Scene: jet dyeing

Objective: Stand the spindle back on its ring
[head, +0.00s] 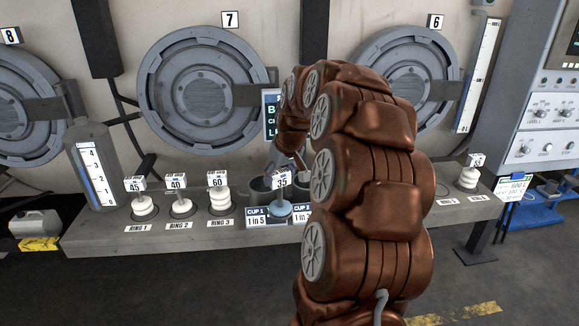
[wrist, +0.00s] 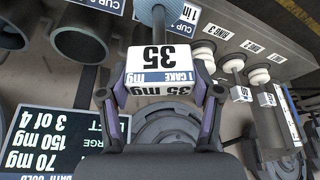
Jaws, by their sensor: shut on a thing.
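My gripper (head: 285,165) is shut on the tag block of a spindle (head: 281,181), marked 35 mg, 1 cake. In the wrist view the spindle's white tag (wrist: 158,60) sits between both fingers of the gripper (wrist: 162,95), with its shaft running to the top edge. In the head view the spindle looks upright, its blue disc (head: 281,209) in front of the cups and between the cup labels. I cannot tell whether its foot touches the bench. Ring 1, ring 2 and ring 3 hold spindles marked 45 (head: 143,206), 40 (head: 180,205) and 60 (head: 219,197).
The grey bench (head: 100,240) runs across below round machine doors. Cups (head: 259,188) stand behind the held spindle. A grey gauge cylinder (head: 92,165) stands left. My arm hides the bench right of the cups.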

